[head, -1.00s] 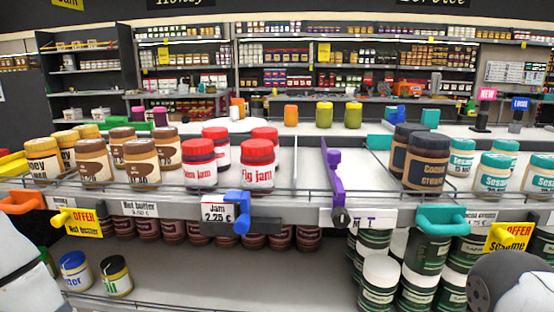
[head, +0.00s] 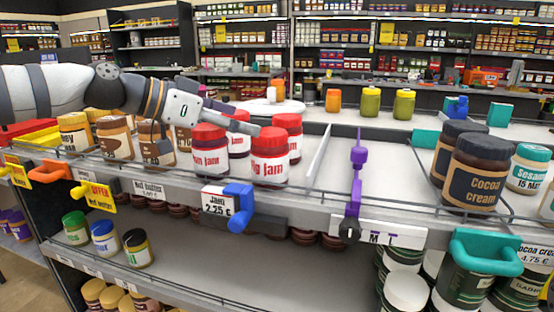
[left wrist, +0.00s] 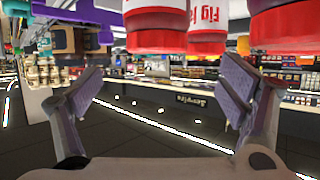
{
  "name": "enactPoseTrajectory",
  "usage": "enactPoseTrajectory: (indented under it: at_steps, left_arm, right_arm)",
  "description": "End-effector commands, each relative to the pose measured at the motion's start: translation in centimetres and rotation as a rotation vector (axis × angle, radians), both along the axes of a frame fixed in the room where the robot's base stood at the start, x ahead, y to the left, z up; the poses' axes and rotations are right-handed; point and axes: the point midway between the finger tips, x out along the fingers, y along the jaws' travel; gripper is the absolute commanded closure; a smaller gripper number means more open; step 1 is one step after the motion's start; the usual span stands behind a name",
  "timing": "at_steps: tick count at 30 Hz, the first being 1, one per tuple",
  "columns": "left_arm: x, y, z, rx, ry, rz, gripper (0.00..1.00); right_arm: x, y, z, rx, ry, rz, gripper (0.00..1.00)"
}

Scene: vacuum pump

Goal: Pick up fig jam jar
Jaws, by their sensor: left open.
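The fig jam jar (head: 270,168) has a red lid and a white label with red letters. It stands at the shelf's front, its label partly readable. In the left wrist view, a jar with "Fig" on its label (left wrist: 207,14) shows at the top edge, lid downward in the picture and cut off. My left gripper (head: 245,120) reaches in from the left, just above and behind the front jam jars. Its fingers (left wrist: 160,82) are spread with nothing between them. My right gripper is not in view.
Another jam jar (head: 210,160) stands close to the left, and red-lidded jars (head: 289,124) stand behind. Nut butter jars (head: 115,145) are further left. A wire rail and a blue clip (head: 238,208) run along the front. Bare shelf (head: 345,150) lies to the right.

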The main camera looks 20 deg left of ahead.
Motion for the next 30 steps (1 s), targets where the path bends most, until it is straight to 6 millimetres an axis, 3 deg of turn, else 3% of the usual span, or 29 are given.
enactPoseTrajectory:
  at_steps: [1, 12, 20, 23, 30]
  left_arm:
    - [0.8, -0.6, -1.2, 0.002, 0.012, 0.000, 0.11]
    - [4.2, -4.5, -3.7, 0.001, 0.006, 0.001, 0.11]
    - [4.5, -4.9, -3.5, -0.001, 0.000, 0.003, 0.11]
    - [4.5, -4.9, -3.5, -0.001, 0.000, 0.003, 0.29]
    - [4.5, -4.9, -3.6, 0.000, 0.002, 0.002, 0.83]
  right_arm:
    - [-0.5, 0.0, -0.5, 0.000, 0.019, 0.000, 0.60]
    - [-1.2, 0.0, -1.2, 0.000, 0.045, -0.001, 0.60]
    - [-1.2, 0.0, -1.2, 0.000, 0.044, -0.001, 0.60]
    - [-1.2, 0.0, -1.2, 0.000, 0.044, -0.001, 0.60]
    - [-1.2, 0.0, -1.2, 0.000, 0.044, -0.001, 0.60]
